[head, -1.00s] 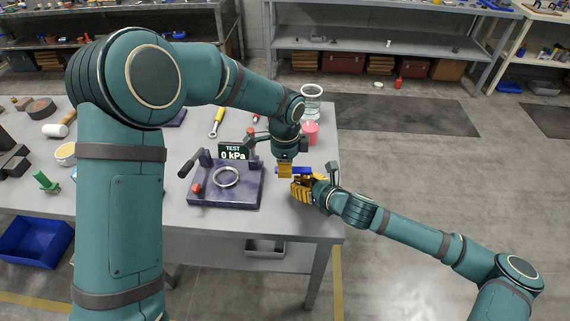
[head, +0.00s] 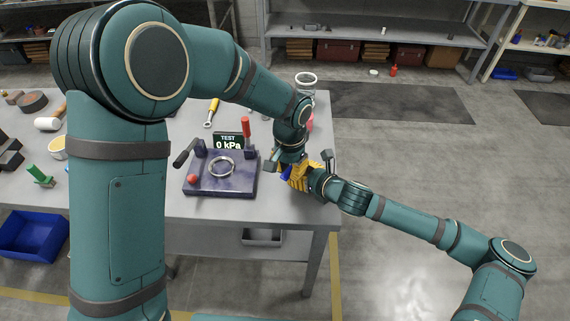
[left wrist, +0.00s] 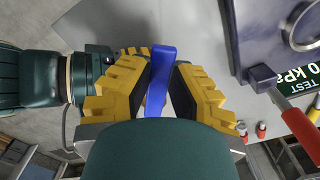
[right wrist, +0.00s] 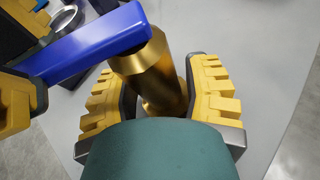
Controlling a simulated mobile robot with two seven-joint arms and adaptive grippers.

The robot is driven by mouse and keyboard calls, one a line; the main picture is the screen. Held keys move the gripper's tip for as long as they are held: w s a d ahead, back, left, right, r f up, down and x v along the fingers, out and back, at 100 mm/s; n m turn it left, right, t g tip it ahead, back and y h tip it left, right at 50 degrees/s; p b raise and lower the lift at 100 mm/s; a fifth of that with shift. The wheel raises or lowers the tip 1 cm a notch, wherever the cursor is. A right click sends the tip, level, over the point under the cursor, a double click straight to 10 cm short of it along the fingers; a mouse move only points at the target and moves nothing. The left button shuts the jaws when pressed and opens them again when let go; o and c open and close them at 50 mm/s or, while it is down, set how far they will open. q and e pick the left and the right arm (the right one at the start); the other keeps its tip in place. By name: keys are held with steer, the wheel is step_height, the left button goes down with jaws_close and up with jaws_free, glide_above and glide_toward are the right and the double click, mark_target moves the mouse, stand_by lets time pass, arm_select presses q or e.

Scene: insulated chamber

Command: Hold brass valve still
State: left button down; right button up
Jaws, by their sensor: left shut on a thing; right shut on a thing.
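The brass valve (right wrist: 158,78) is a gold cylinder standing between the yellow fingers of my right gripper (right wrist: 157,95), which is shut on its body. A blue lever (right wrist: 90,42) crosses over the valve's top in the right wrist view. My left gripper (left wrist: 162,88) is shut on this lever, which also shows between its yellow fingers in the left wrist view (left wrist: 161,70). In the head view the two grippers meet near the bench's right edge. There the fingers hide the brass body, and only a bit of blue (head: 287,174) shows.
A dark test fixture (head: 235,186) with a metal ring (head: 222,167) and a "TEST 0 kPa" display (head: 229,142) stands left of the grippers. A glass jar (head: 305,82) stands behind my left arm. The bench front (head: 290,212) is bare.

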steer(key=shift+f, duration=0.3)
arm_select(q)
steer(key=shift+s+d+f+n, duration=0.15)
steer(key=shift+d+n, duration=0.3)
steer(key=shift+n, duration=0.5)
steer(key=shift+s+d+n, duration=0.25)
steer(key=shift+d+n, duration=0.2)
steer(key=shift+n, duration=0.55)
steer(key=shift+s+d+f+n, duration=0.15)
steer(key=shift+d+n, duration=0.3)
steer(key=shift+n, duration=0.5)
steer(key=shift+r, duration=0.1)
steer(key=shift+s, duration=0.1)
steer(key=c, duration=0.8)
jaws_free()
steer(key=shift+d, duration=0.1)
steer(key=shift+r, duration=0.1)
